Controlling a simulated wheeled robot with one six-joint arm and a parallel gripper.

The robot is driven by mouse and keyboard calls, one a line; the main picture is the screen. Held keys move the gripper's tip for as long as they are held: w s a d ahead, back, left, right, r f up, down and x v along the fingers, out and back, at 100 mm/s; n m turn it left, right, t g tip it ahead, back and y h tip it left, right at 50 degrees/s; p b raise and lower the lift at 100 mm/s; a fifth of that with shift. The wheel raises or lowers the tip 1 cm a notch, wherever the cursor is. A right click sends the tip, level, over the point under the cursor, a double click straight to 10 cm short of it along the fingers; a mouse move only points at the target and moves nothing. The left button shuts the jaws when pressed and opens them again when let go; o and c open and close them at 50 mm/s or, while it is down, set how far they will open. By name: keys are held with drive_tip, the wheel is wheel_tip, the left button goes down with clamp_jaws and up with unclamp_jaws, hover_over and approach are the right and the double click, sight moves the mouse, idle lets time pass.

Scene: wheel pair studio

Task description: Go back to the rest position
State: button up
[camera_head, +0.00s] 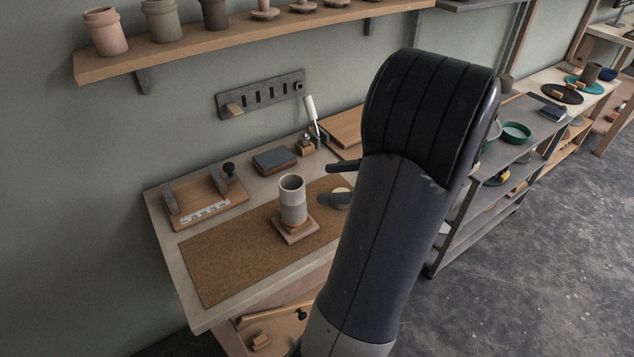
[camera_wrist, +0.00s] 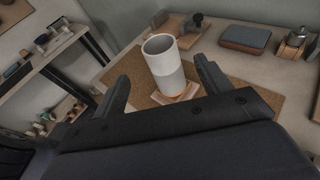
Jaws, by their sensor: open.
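My gripper (camera_wrist: 162,93) is open in the wrist view, with its two dark fingers apart and nothing between them. Beyond the fingers, a grey two-tone cup (camera_wrist: 166,68) stands upright on a small wooden base. In the head view the same cup (camera_head: 292,200) stands on its wooden base (camera_head: 296,230) on a brown mat (camera_head: 226,259). My dark arm fills the middle right of the head view and hides most of my gripper; a dark finger shows left of the arm, behind and right of the cup.
The worktable (camera_head: 172,222) also holds a wooden fixture (camera_head: 205,198), a dark grey block (camera_head: 274,160) and a white-handled tool (camera_head: 311,111). A wall shelf (camera_head: 180,53) with pots hangs above. A grey shelf unit (camera_head: 518,150) stands right of my arm. The floor (camera_head: 540,260) at right is clear.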

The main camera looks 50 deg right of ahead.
sight(284, 181)
drive_tip(key=shift+s+d+r, duration=0.1)
drive_tip(key=shift+s+d, duration=0.05)
drive_tip(key=shift+s, duration=0.1)
drive_tip(key=x, duration=1.2)
drive_tip(key=shift+w+f, duration=0.1)
drive_tip(key=shift+f, duration=0.25)
wheel_tip(284, 181, up, 3)
drive_tip(key=shift+r, duration=0.6)
drive_tip(key=shift+f, duration=0.1)
